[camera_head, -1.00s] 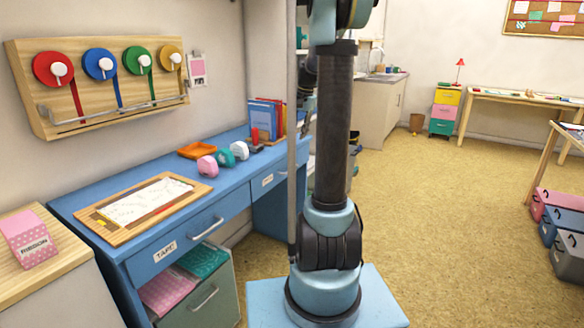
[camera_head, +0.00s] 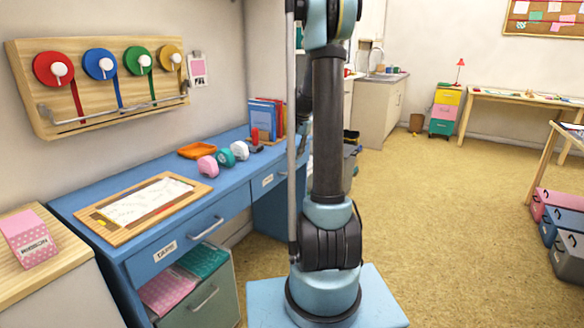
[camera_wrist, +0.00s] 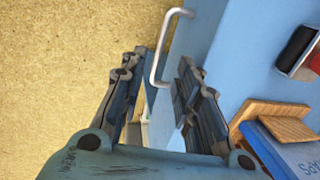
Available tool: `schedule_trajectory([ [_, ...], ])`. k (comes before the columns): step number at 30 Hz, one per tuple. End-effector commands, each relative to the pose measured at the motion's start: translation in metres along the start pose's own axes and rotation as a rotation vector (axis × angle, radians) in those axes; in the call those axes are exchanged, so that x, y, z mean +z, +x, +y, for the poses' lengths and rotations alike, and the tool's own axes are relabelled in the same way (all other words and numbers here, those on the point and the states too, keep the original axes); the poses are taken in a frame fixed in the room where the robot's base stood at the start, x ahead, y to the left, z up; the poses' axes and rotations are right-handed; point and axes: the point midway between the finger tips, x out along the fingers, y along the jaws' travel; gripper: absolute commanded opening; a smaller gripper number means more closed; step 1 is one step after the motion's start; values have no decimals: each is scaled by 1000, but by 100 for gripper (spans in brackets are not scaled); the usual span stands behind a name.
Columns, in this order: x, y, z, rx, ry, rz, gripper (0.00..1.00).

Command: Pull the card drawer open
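The right drawer of the blue desk, with a small white label (camera_head: 267,181) too small to read, looks shut in the head view. Its silver handle (camera_head: 283,173) is on the front. In the wrist view, a silver bar handle (camera_wrist: 164,50) stands out from a blue front (camera_wrist: 196,25). My gripper (camera_wrist: 158,72) is open, its two dark fingers apart. The handle's near end shows between the fingertips and the rest extends beyond them. I cannot tell whether either finger touches it. The gripper is hidden behind my arm in the head view.
The tape drawer (camera_head: 190,241) is left of it, above a grey-green bin (camera_head: 209,300). On the desk stand tape dispensers (camera_head: 207,166) and books (camera_head: 265,115). In the wrist view, a wooden book holder (camera_wrist: 262,112) and a stamp pad lie close to the right finger. The floor (camera_head: 440,240) is open.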

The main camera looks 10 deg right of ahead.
Motion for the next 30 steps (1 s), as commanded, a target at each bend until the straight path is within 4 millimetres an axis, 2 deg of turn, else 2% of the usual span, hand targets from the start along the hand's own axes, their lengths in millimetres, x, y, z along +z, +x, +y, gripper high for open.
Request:
schedule_trajectory([
  [6,0,38,0,0,0,0,30],
  [12,0,62,0,0,1,0,30],
  [18,0,71,0,0,1,0,30],
  [26,0,72,0,0,1,0,30],
  [30,0,71,0,0,1,0,0],
])
